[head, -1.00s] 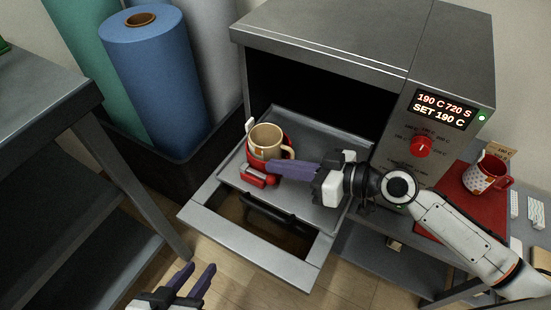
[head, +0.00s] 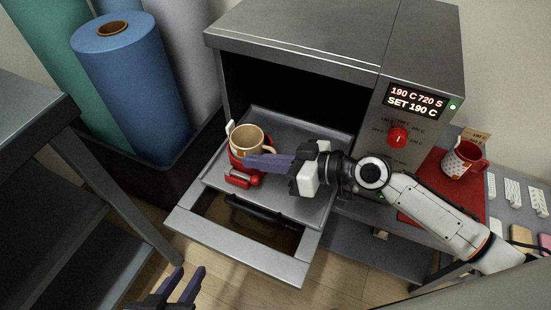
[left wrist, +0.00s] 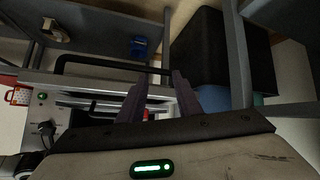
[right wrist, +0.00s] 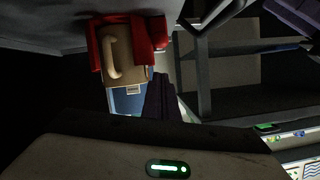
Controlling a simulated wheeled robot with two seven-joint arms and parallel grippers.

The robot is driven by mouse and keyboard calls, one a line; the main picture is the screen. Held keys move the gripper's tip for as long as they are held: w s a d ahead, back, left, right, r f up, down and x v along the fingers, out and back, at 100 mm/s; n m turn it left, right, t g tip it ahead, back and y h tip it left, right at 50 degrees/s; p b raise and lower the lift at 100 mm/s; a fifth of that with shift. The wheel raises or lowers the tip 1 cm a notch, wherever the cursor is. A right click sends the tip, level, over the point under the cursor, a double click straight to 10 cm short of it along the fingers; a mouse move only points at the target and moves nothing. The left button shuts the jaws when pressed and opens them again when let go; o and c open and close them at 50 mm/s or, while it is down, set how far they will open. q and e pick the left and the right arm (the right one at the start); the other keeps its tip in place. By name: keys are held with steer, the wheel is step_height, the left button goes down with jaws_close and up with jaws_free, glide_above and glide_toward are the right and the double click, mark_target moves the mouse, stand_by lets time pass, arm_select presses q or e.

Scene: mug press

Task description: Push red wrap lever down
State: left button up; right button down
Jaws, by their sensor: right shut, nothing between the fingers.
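A cream mug (head: 250,141) stands upright in a red wrap (head: 234,158) on the metal tray of the pulled-out oven drawer. A red lever piece (head: 243,179) lies low in front of the mug; its exact angle is hard to read. My right gripper (head: 248,162) is shut and empty, its purple fingers reaching from the right across the mug's front, just above the lever piece. I cannot tell whether they touch. The right wrist view shows the mug (right wrist: 130,75), the red wrap (right wrist: 150,38) and the fingertips (right wrist: 158,80). My left gripper (head: 190,280) is open and empty, low before the drawer.
The oven (head: 300,40) stands behind the drawer, with a red knob (head: 398,138) at right. The drawer has a black handle (head: 255,214). A dotted red-and-white mug (head: 462,160) stands on a red mat (head: 425,205) at right.

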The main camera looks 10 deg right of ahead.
steer(key=v, duration=1.1)
steer(key=shift+w+d+b, duration=0.25)
steer(key=shift+d+b, duration=0.05)
steer(key=shift+d, duration=0.25)
